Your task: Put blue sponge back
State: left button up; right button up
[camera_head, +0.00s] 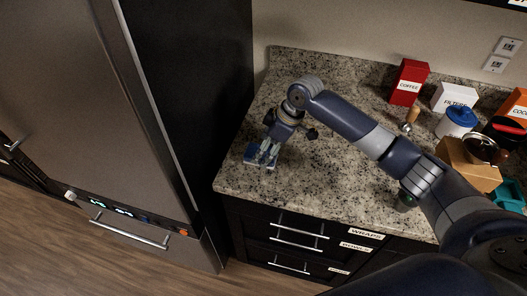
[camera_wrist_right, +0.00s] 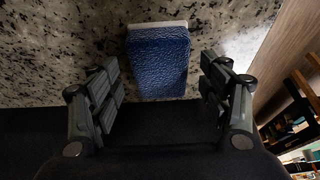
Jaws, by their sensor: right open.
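The blue sponge (camera_wrist_right: 159,62) lies on the granite counter between my right gripper's fingers in the wrist view. It has a white layer along its far edge. In the head view the sponge (camera_head: 252,154) sits near the counter's left front corner, partly hidden by the gripper. My right gripper (camera_head: 268,152) is over the sponge, pointing down. Its open fingers (camera_wrist_right: 160,105) stand on either side of the sponge, with gaps on both sides. My left gripper is not in view.
The granite counter (camera_head: 310,165) is clear around the sponge. A red coffee box (camera_head: 408,82), a white filters box (camera_head: 453,99), a blue-lidded jar (camera_head: 457,121) and a brown box (camera_head: 468,165) stand to the right. A tall fridge (camera_head: 60,70) stands left. Labelled drawers (camera_head: 300,240) are below.

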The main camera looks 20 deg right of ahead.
jog(key=b+v, duration=0.1)
jog(key=v, duration=0.9)
